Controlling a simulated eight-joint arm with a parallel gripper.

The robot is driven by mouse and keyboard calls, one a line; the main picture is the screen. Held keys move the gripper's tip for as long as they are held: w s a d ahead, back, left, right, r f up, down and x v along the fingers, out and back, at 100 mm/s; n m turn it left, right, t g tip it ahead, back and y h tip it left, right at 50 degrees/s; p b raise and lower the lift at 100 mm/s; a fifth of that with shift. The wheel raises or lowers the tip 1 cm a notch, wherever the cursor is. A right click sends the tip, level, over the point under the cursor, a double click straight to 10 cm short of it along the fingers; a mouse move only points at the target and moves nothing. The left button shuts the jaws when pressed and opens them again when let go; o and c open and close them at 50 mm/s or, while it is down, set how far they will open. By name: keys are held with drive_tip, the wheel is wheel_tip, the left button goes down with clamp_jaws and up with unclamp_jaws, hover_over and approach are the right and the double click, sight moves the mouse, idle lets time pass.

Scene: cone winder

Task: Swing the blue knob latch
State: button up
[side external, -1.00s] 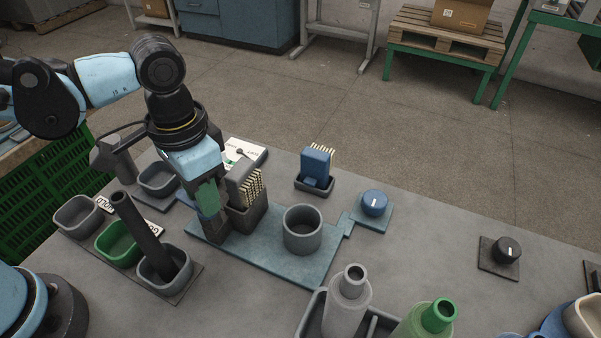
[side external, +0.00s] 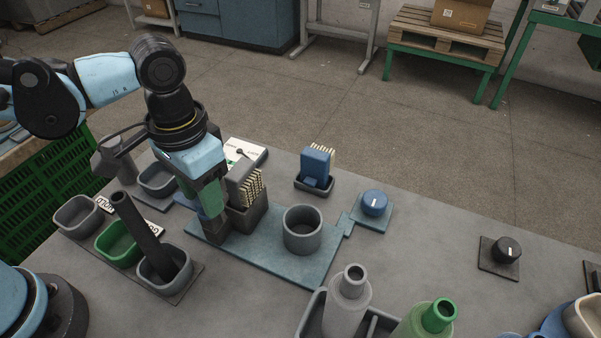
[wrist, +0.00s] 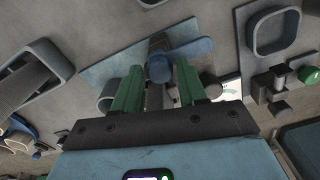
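The blue knob latch shows in the wrist view as a round blue knob (wrist: 160,69) with a flat blue arm (wrist: 190,49) reaching to the upper right. It sits on the blue-grey plate (wrist: 112,52). My gripper (wrist: 159,66) has green fingers, one on each side of the knob, with what looks like a narrow gap to it; firm contact cannot be made out. In the side external view my gripper (side external: 213,222) points down at the left end of the plate (side external: 288,268) and hides most of the latch.
A dark block with brass pins (side external: 250,190) stands close to the right of my gripper. A grey round cup (side external: 302,231) is on the plate. A blue dial (side external: 374,203) sits farther right. Bins, including a green one (side external: 118,243), and a dark tilted tube (side external: 137,226) stand left.

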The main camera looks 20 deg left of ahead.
drive_tip(key=shift+r, duration=0.15)
wheel_tip(320, 180, up, 12)
idle(0.7)
